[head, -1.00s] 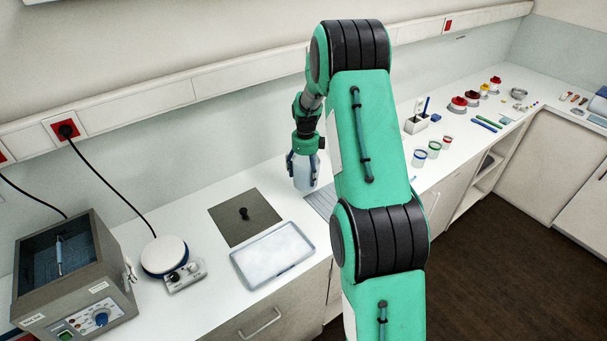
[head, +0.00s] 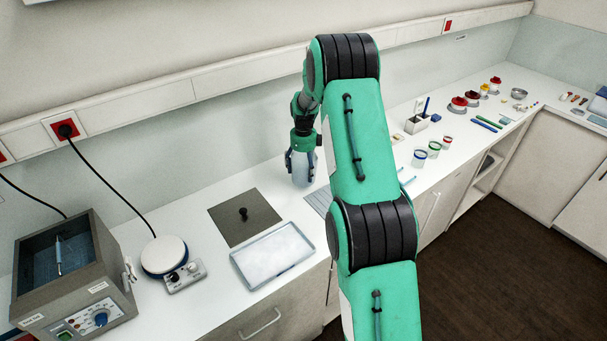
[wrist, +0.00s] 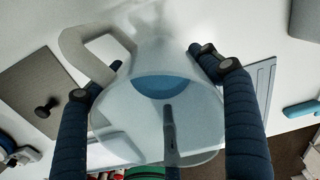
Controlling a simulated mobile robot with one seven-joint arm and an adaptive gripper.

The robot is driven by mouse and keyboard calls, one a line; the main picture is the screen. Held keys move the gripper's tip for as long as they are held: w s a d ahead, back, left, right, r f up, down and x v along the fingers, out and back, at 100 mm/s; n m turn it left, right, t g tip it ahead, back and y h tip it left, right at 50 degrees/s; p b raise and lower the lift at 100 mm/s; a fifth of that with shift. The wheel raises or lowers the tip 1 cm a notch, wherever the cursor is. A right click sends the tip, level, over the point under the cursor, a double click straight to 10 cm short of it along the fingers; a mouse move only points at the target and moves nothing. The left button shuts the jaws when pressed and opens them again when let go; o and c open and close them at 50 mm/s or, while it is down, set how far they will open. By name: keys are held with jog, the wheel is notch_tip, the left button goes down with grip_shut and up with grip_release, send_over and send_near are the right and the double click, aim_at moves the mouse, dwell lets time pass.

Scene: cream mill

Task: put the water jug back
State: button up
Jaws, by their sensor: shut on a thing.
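The water jug (head: 304,173) is a pale, translucent vessel in my gripper (head: 302,160), over the counter to the right of the grey square plate. In the wrist view the jug (wrist: 130,112) shows from above, with a handle at its upper left and blue water inside. The fingers of my gripper (wrist: 160,110) are closed on its two sides. I cannot tell whether the jug's base touches the counter. My arm hides part of the counter to the right of the jug.
A grey square plate with a black knob (head: 243,214) lies left of the jug. A shallow white tray (head: 273,256) sits in front of it. A grey slatted panel (head: 320,201) lies close to the jug's right. Several small jars (head: 434,149) stand farther right.

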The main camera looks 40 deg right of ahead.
aim_at(303, 156)
jog(key=shift+f, duration=1.05)
jog(key=shift+f, duration=0.1)
jog(key=o, duration=2)
notch_tip(303, 156, up, 12)
jog(key=shift+r+p, duration=0.1)
jog(key=shift+p, duration=0.3)
